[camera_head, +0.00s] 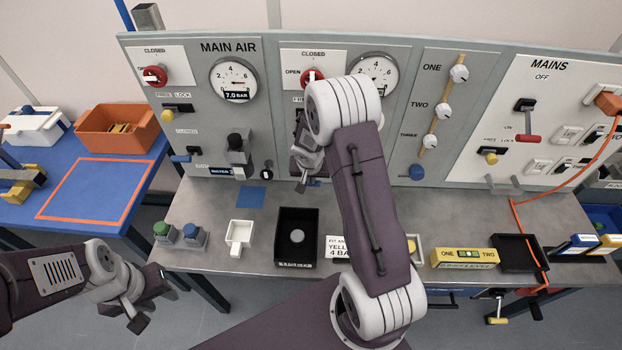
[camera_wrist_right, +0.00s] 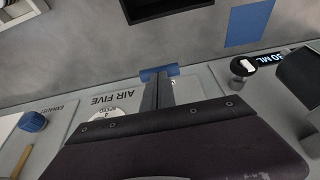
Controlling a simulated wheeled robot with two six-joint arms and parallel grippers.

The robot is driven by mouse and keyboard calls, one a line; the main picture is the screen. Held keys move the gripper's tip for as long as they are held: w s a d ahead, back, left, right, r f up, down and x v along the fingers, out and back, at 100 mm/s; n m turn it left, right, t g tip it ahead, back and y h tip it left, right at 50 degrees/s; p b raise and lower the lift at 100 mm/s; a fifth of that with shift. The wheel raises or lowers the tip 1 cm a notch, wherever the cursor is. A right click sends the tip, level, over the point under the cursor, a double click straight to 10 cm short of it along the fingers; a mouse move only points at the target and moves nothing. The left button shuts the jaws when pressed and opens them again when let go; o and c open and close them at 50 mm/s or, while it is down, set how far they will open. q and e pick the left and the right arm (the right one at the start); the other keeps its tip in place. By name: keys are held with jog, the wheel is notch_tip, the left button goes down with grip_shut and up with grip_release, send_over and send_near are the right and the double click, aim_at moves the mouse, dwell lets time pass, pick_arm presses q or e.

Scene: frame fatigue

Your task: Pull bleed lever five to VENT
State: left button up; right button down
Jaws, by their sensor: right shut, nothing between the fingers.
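In the right wrist view, which shows the panel upside down, a blue lever handle (camera_wrist_right: 160,72) sticks out beside the AIR FIVE label (camera_wrist_right: 113,85). My right gripper (camera_wrist_right: 157,84) is shut with its fingertips right at this handle; whether they touch it I cannot tell. In the head view my right gripper (camera_head: 303,186) is at the lower middle of the panel, and my forearm hides most of the area around it. A VENT mark is not readable. My left gripper (camera_head: 150,298) is open and empty, low at the left, in front of the bench.
Another blue lever (camera_head: 182,157) sits on the left panel section and a blue knob (camera_head: 417,172) right of my arm. A black tray (camera_head: 285,250), a white scoop-like tray (camera_head: 240,232) and green and blue buttons (camera_head: 163,230) stand on the bench. A blue table (camera_head: 60,215) is at left.

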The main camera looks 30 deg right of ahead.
notch_tip(320, 180, down, 2)
jog(key=b, duration=0.3)
jog(key=shift+w, duration=0.1)
jog(key=shift+r, duration=0.2)
